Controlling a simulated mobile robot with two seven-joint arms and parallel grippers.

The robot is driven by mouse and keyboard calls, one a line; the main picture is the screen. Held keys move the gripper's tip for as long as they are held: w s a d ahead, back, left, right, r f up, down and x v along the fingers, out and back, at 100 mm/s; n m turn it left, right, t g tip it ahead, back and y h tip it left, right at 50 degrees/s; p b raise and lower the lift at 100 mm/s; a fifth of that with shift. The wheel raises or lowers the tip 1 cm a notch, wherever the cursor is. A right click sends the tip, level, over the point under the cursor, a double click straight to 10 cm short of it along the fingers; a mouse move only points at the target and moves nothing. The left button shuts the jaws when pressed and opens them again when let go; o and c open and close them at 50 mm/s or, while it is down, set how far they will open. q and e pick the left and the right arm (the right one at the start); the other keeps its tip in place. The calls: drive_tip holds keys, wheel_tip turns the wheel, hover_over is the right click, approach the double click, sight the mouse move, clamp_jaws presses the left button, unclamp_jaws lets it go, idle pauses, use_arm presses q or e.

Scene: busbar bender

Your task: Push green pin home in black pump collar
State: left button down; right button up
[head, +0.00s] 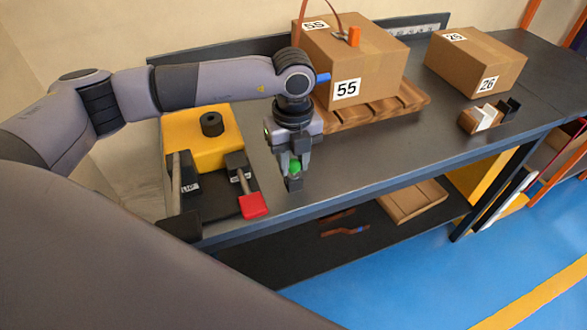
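The green pin (295,167) shows as a small green shape between the fingers of my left gripper (293,163). The gripper points down over the bench, right of the yellow pump (197,143). I cannot tell if its fingers touch the pin. A small black block (294,184) is directly below the green; whether they are joined is unclear. The pump has a round black part (211,124) on top and dark blocks with labels at its front. Which dark part is the collar is unclear. The gripper is apart from the pump. My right gripper is not in view.
A red-ended lever (254,206) lies between pump and gripper. A box marked 55 (379,66) on a wooden pallet (382,118) stands behind the gripper. Another box (475,62) and a small tray (467,122) are farther right. The bench (350,160) is clear right of the gripper.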

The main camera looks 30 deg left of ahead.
sight(293, 161)
use_arm(q)
drive_tip(key=shift+r, duration=0.25)
drive_tip(key=shift+r+p, duration=1.35)
drive_tip(key=shift+r, duration=0.5)
drive_tip(key=shift+r+p, duration=1.65)
drive_tip(key=shift+r, duration=0.85)
